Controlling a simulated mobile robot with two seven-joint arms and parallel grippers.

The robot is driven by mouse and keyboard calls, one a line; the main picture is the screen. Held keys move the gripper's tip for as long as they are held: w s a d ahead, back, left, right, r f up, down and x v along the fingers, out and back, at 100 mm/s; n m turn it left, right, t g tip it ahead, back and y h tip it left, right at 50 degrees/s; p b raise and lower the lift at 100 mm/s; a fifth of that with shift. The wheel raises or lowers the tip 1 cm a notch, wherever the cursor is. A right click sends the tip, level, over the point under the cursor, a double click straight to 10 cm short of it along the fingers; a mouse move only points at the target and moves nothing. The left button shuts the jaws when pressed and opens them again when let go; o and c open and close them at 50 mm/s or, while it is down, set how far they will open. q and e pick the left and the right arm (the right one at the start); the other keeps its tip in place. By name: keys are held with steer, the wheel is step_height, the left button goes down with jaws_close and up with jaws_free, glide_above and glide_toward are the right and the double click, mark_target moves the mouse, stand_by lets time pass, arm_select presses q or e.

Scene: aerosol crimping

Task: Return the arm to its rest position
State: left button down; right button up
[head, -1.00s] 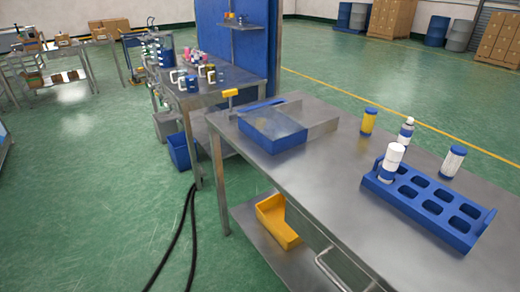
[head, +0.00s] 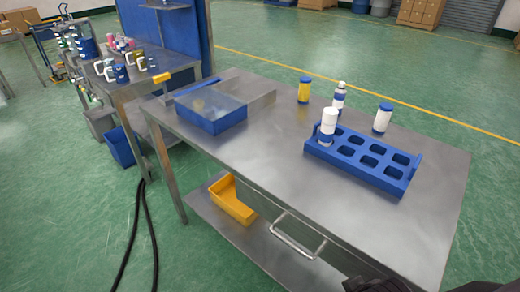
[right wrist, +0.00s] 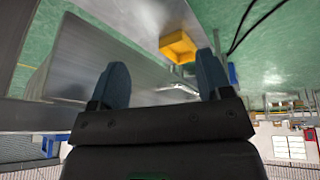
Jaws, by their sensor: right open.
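My right gripper (right wrist: 160,88) shows in the right wrist view, its two dark fingers apart with nothing between them. It is clear of the objects on the table. In the head view, only dark parts of my own body show at the bottom right edge, and no gripper can be made out there. My left gripper is not in view. A blue rack (head: 362,160) with two rows of holes lies on the metal table (head: 270,165). A white can (head: 328,122) stands upright at the rack's left end; its lower part is hidden.
Behind the rack stand a yellow can (head: 304,90), a can with a narrow top (head: 339,97) and a white can with blue ends (head: 382,118). A blue bin (head: 212,118) sits at the table's left. A yellow bin (head: 232,200) is on the lower shelf. The table's front is clear.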

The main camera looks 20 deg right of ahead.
steer(key=w+f+t, duration=0.5)
steer(key=f+t, duration=0.2)
steer(key=f, duration=0.1)
steer(key=shift+w+n+y, duration=0.25)
steer(key=shift+n+y, duration=0.05)
steer(key=shift+a, duration=0.15)
stand_by(0.6)
stand_by(1.3)
